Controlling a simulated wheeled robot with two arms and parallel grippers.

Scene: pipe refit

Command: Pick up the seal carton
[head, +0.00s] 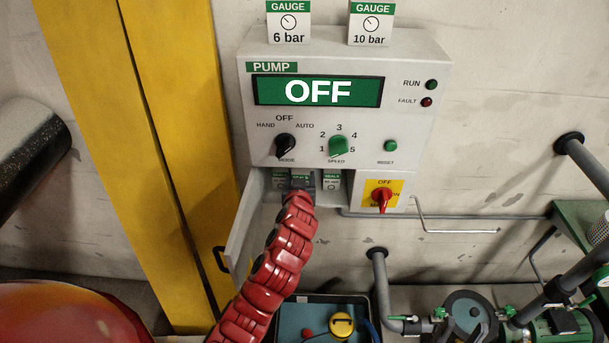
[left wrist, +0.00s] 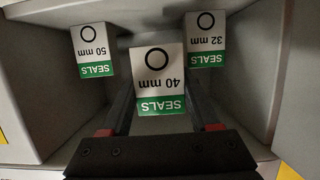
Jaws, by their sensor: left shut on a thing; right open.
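Three white seal cartons with green SEALS labels stand in an open compartment under the pump panel. In the left wrist view they are the 50 mm carton (left wrist: 93,48), the 40 mm carton (left wrist: 160,75) and the 32 mm carton (left wrist: 206,40), shown upside down. My left gripper (left wrist: 160,98) has its dark fingers on both sides of the 40 mm carton and is shut on it. This carton looks nearer to the camera than the other two. In the head view my left gripper (head: 302,186) reaches into the compartment and covers much of it. My right gripper is not in view.
The compartment's door (head: 245,232) hangs open on the left of my arm. A red switch (head: 381,197) on a yellow plate sits just right of the compartment. Two gauge cartons (head: 289,22) (head: 371,22) stand on top of the pump panel (head: 420,130). A tray (head: 312,298) lies below.

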